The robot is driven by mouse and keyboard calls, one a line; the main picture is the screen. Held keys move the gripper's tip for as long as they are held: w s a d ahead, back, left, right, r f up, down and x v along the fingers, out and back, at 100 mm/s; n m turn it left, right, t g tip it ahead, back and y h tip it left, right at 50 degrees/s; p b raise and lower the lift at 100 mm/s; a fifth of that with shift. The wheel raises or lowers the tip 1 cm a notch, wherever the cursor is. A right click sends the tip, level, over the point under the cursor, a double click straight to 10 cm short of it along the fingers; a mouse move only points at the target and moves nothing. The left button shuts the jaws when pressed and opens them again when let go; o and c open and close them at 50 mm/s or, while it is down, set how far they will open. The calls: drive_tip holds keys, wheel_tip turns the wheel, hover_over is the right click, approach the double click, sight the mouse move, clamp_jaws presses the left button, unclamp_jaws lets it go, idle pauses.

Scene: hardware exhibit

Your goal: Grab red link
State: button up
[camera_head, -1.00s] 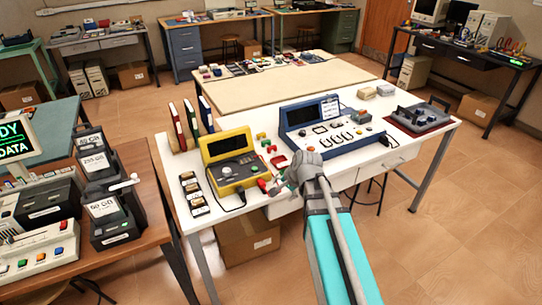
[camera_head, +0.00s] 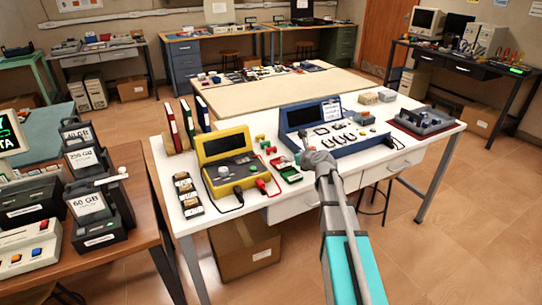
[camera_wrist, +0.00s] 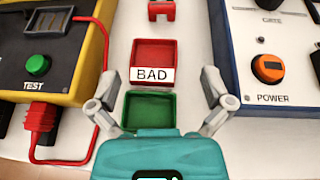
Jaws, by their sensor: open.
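A small red link (camera_wrist: 161,9) shows at the top edge of the wrist view, partly cut off, beyond the red tray. In the head view my gripper (camera_head: 303,150) is above the table, in front of the blue device and to the right of the red piece.
A red tray (camera_wrist: 154,53) marked BAD and a green tray (camera_wrist: 149,110) lie below my gripper. The yellow tester (camera_wrist: 45,60) with a red cable stands left. The blue power device (camera_wrist: 268,70) stands right.

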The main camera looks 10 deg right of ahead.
drive_tip(key=shift+w+d, duration=0.15)
drive_tip(key=shift+w, duration=0.1)
drive_tip(key=b, duration=0.3)
approach(273, 149)
drive_tip(key=x, duration=0.3)
drive_tip(key=shift+f, duration=0.35)
drive_tip(key=shift+w, duration=0.1)
drive_tip(key=shift+r+b+x, duration=0.2)
drive_tip(key=shift+b+x, duration=0.2)
drive_tip(key=shift+x, duration=0.9)
drive_tip(key=shift+r+b+x, duration=0.15)
drive_tip(key=shift+b+x, duration=0.25)
drive_tip(key=shift+x, duration=0.9)
